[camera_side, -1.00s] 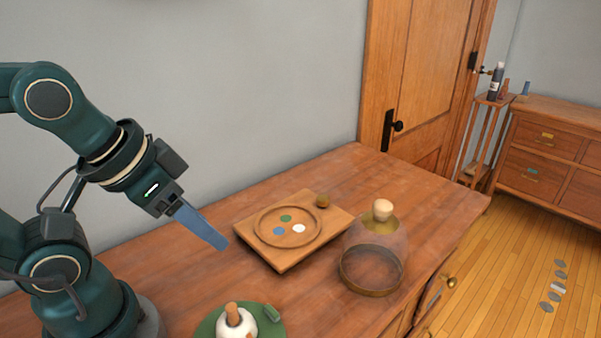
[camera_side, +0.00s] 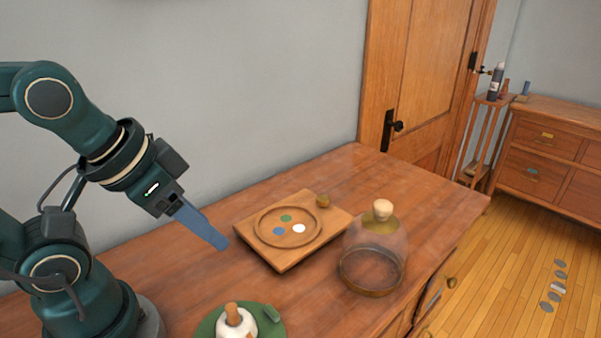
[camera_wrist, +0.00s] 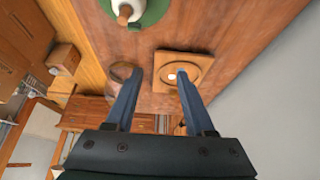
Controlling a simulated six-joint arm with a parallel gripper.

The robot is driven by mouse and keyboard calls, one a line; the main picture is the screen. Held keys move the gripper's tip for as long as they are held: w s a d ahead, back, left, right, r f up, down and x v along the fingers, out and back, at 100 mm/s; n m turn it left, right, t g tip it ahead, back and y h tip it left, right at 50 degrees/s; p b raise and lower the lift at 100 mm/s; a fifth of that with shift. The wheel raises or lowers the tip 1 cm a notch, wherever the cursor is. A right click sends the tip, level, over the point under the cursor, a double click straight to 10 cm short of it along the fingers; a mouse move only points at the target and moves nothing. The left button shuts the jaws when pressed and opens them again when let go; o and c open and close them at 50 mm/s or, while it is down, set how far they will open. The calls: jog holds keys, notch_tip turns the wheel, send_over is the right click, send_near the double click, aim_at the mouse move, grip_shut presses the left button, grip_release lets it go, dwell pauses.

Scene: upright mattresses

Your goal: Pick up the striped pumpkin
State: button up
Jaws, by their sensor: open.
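No clearly striped pumpkin shows in either view. A white rounded object with a brown stem-like top (camera_side: 236,322) sits on a green round plate (camera_side: 211,322) at the bottom of the side view, partly cut off; I cannot tell whether it is the pumpkin. It also shows at the top of the wrist view (camera_wrist: 127,11). My gripper (camera_side: 222,244) is open and empty, above the table, left of the board. Its two blue fingers (camera_wrist: 157,75) stand apart in the wrist view.
The wooden board (camera_side: 283,262) carries a round tray with blue, green and white discs. A glass dome (camera_side: 390,245) with a pale knob stands right of it. The brown table (camera_side: 170,262) is clear between my arm and the board. A door and drawers stand behind.

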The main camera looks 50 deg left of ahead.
aim_at(239, 316)
jog(key=o, duration=0.7)
jog(key=d+f+g, duration=0.2)
jog(key=f+g, duration=0.1)
jog(key=w+d+f+m+g, duration=0.1)
jog(key=d+f+g, duration=0.1)
jog(key=f+g, duration=0.1)
jog(key=d+f+g, duration=0.2)
jog(key=f+g, duration=0.1)
jog(key=shift+w+d+f+g, duration=0.1)
jog(key=shift+w+g, duration=0.2)
jog(key=shift+g, duration=0.1)
jog(key=shift+s+f+m+y, duration=0.3)
jog(key=shift+s+f, duration=0.05)
jog(key=shift+f, duration=0.2)
jog(key=shift+x, duration=2.25)
